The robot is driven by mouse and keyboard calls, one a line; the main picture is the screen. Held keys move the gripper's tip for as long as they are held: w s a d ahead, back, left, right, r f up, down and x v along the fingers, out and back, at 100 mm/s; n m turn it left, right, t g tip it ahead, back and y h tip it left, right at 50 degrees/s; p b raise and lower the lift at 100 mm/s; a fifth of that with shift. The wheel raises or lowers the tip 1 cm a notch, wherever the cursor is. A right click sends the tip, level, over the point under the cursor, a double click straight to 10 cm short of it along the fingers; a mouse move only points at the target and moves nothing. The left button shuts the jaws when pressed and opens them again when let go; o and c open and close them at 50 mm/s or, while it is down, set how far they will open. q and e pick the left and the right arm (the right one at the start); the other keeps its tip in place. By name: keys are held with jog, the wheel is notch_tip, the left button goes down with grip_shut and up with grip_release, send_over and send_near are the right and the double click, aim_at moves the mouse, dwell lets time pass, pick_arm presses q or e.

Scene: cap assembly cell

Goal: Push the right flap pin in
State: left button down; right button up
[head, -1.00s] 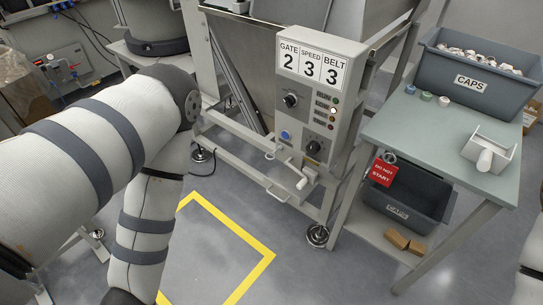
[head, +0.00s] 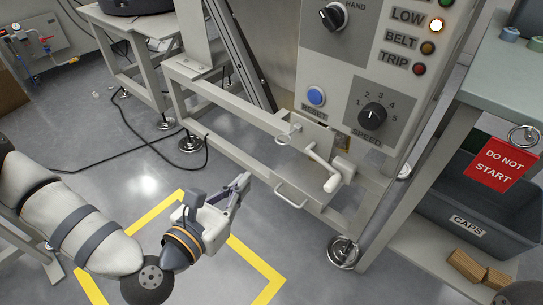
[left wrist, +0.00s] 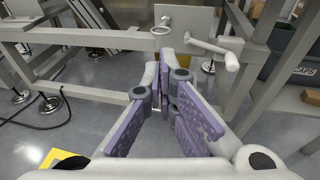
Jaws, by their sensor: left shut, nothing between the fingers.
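A small plate-like flap (head: 314,136) sits low on the machine frame, below the control panel. A ring-ended pin (head: 284,139) is at its left side; the ring also shows in the left wrist view (left wrist: 160,31). A pale crank handle (head: 324,170) hangs in front of the flap's right side and also shows in the left wrist view (left wrist: 214,49). A pale block (head: 344,168) is beside the crank; I cannot tell whether it carries the right pin. My left gripper (head: 242,184) is shut and empty, apart from the flap, at its lower left. My right gripper is out of view.
The control panel (head: 365,70) has a blue reset button (head: 316,96) and a speed knob (head: 372,115). A loop handle (head: 291,196) juts from the lower rail. A red tag (head: 501,164) and a caps bin (head: 440,208) are at the right. The floor is clear around the yellow marking.

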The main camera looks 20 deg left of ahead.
pick_arm(q)
jog(key=shift+s+d+r, duration=0.1)
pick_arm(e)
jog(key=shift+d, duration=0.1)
pick_arm(q)
jog(key=b, duration=0.3)
send_near(288, 135)
jog(key=w+f, duration=0.2)
jog(key=shift+w+d+r, duration=0.1)
jog(key=shift+w, duration=0.55)
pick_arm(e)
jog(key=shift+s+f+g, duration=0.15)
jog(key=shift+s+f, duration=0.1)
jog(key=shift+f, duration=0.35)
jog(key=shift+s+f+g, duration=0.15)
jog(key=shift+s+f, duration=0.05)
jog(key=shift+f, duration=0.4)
pick_arm(q)
jog(key=shift+w+d+b, duration=0.2)
jog(key=shift+w+b, duration=0.05)
jog(key=shift+w, duration=0.3)
jog(key=shift+w+d+b, duration=0.2)
jog(key=shift+w, duration=0.35)
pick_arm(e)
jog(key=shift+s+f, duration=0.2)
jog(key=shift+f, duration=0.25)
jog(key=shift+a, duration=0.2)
